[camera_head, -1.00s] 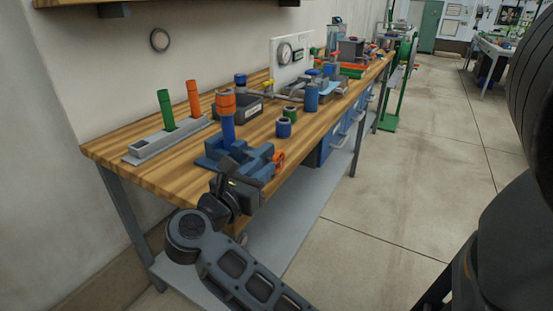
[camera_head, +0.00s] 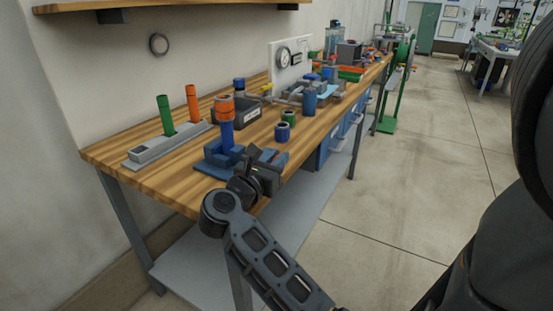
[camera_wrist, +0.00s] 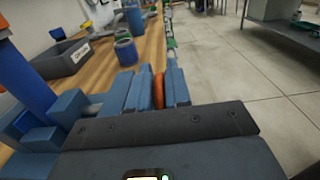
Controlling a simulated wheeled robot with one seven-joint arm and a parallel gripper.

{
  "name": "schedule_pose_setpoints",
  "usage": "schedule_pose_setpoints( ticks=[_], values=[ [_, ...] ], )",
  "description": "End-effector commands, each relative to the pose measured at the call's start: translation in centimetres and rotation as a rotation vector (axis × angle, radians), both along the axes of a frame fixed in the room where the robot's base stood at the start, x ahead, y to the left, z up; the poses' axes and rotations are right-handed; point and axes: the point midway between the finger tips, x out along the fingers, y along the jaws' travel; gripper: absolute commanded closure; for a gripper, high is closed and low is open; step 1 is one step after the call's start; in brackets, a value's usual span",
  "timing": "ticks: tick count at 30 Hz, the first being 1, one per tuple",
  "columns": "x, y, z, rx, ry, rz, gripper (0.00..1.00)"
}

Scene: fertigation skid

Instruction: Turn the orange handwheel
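The orange handwheel (camera_wrist: 159,92) shows in the wrist view as a narrow orange edge between the two blue-grey fingers of my gripper (camera_wrist: 160,88). The fingers stand close on both sides of it; I cannot tell whether they press on it. In the head view my gripper (camera_head: 270,160) is at the front edge of the bench, at the right side of the blue vise-like fixture (camera_head: 213,154), and hides the handwheel. The fixture holds an upright blue pipe (camera_head: 226,134) with an orange collar (camera_head: 224,107) on top. The fixture also shows at the left in the wrist view (camera_wrist: 38,130).
The wooden bench (camera_head: 130,160) carries a grey rack (camera_head: 165,147) with green and orange rods, a dark bin (camera_head: 243,109), and green and blue rings (camera_head: 282,132) near the fixture. A gauge panel (camera_head: 290,58) stands behind.

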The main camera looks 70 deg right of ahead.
Motion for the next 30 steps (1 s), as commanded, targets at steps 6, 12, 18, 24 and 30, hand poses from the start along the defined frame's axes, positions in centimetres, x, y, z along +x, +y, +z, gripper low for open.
schedule_pose_setpoints(
  ticks=[6, 12, 18, 24, 30],
  values=[
    [-0.02, 0.01, 0.01, 0.000, 0.000, -0.001, 1.00],
    [-0.06, -0.03, 0.26, 0.013, -0.004, -0.002, 1.00],
    [-0.12, -0.30, 0.39, 0.108, -0.026, -0.004, 1.00],
    [-0.10, -0.34, 0.01, 0.134, -0.032, -0.003, 1.00],
    [-0.09, -0.34, 0.02, 0.133, -0.033, -0.003, 0.80]
  ],
)
